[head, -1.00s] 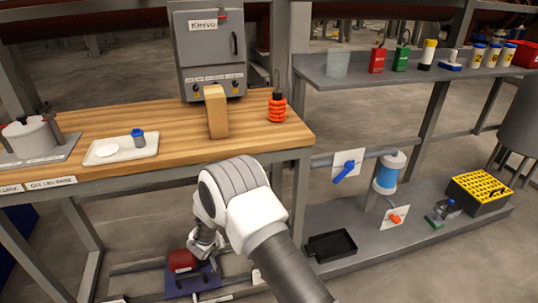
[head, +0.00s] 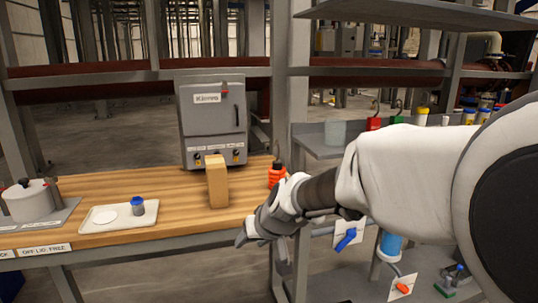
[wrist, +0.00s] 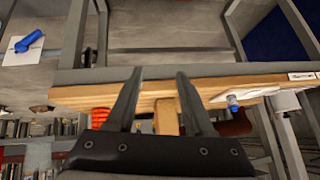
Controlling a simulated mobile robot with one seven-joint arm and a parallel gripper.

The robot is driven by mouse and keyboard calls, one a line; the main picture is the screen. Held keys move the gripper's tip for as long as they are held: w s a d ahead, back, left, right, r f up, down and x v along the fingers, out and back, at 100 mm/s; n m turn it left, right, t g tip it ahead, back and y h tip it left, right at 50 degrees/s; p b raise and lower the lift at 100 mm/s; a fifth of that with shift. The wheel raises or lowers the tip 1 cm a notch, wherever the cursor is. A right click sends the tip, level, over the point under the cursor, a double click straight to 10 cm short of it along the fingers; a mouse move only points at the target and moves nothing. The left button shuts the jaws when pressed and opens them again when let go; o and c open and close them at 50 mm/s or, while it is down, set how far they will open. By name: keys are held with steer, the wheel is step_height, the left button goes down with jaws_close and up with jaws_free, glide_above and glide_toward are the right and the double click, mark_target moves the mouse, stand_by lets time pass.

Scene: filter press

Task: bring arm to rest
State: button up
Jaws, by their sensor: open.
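My gripper (wrist: 157,85) is open and empty in the wrist view, its two dark fingers spread apart in front of the bench edge. In the head view my arm reaches in from the right and my gripper (head: 243,232) hangs at the front edge of the wooden bench (head: 180,233). Its fingers are too small there to make out well. The wooden block (head: 217,182) stands upright on the bench, behind and left of my gripper. The orange object (head: 277,178) stands just beyond my wrist and is partly covered by it.
A grey cabinet (head: 212,122) stands at the back of the bench. A white tray (head: 98,223) with a blue-capped jar (head: 138,206) and a pot (head: 33,202) are at left. A shelf (head: 316,139) and a blue valve handle (head: 346,239) are at right, partly behind my arm.

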steer(key=s+d+r+m+g+h, duration=0.1)
steer(key=s+d+r+m+h, duration=0.1)
steer(key=s+d, duration=0.85)
steer(key=s+d+r+m+h, duration=0.15)
steer(key=s+d, duration=0.55)
steer(key=s, duration=0.7)
step_height(320, 180, up, 23)
steer(key=p, duration=2.2)
steer(key=shift+w+h, duration=0.2)
steer(key=shift+h, duration=0.15)
steer(key=shift+d, duration=0.1)
